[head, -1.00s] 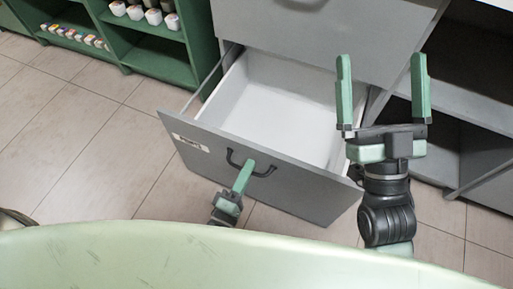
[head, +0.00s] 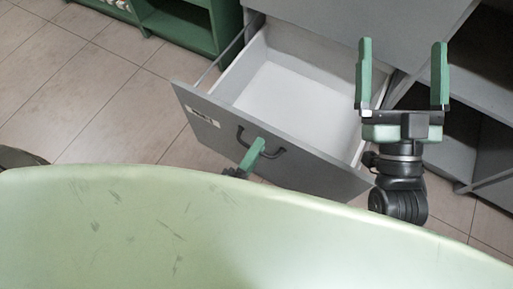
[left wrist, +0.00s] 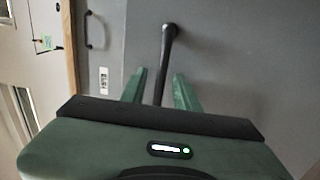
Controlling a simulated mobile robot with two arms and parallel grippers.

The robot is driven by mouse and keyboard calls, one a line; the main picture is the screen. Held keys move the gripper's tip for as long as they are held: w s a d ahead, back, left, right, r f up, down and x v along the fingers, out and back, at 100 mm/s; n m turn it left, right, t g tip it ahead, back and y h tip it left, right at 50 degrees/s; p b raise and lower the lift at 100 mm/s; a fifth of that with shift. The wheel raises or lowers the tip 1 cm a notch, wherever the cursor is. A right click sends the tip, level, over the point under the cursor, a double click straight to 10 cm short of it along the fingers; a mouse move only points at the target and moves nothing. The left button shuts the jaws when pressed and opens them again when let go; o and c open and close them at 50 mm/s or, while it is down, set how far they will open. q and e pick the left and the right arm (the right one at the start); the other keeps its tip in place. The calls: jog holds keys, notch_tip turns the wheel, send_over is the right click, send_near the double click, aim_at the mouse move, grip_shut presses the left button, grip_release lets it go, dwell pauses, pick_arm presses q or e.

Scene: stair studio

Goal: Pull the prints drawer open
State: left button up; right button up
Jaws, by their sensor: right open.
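The prints drawer (head: 310,161) is a grey front with a white label, standing well out from the cabinet. Its white inside (head: 290,90) is empty. Its dark handle (head: 278,153) is a curved bar on the front; it also shows in the left wrist view (left wrist: 169,40). My left gripper (head: 254,151) is at the handle. In the left wrist view its green fingers (left wrist: 160,80) are drawn close on either side of the bar. My right gripper (head: 402,75) is open and empty, above and right of the drawer. The label's text is too blurred to read.
A grey cabinet (head: 360,35) stands behind the drawer, with open shelves (head: 465,75) at right. A green shelf unit (head: 190,25) stands at the upper left. Tiled floor (head: 110,100) is clear left of the drawer. A pale green curved surface (head: 200,230) fills the foreground.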

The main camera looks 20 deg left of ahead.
pick_arm(q)
jog(key=p+v, duration=0.1)
jog(key=v, duration=0.6)
jog(key=shift+s, duration=0.4)
pick_arm(e)
jog(key=shift+w+d+f+g+h, duration=0.1)
jog(key=shift+w+f+g+h, duration=0.15)
jog(key=shift+f+g, duration=0.35)
jog(key=shift+w+a+f+g+h, duration=0.15)
jog(key=shift+w+f+g, duration=0.2)
jog(key=shift+f, duration=0.5)
jog(key=shift+w+d+f+g+h, duration=0.25)
jog(key=shift+f+g, duration=0.2)
jog(key=shift+f, duration=0.25)
pick_arm(q)
jog(key=shift+a, duration=0.1)
pick_arm(e)
jog(key=shift+a, duration=0.1)
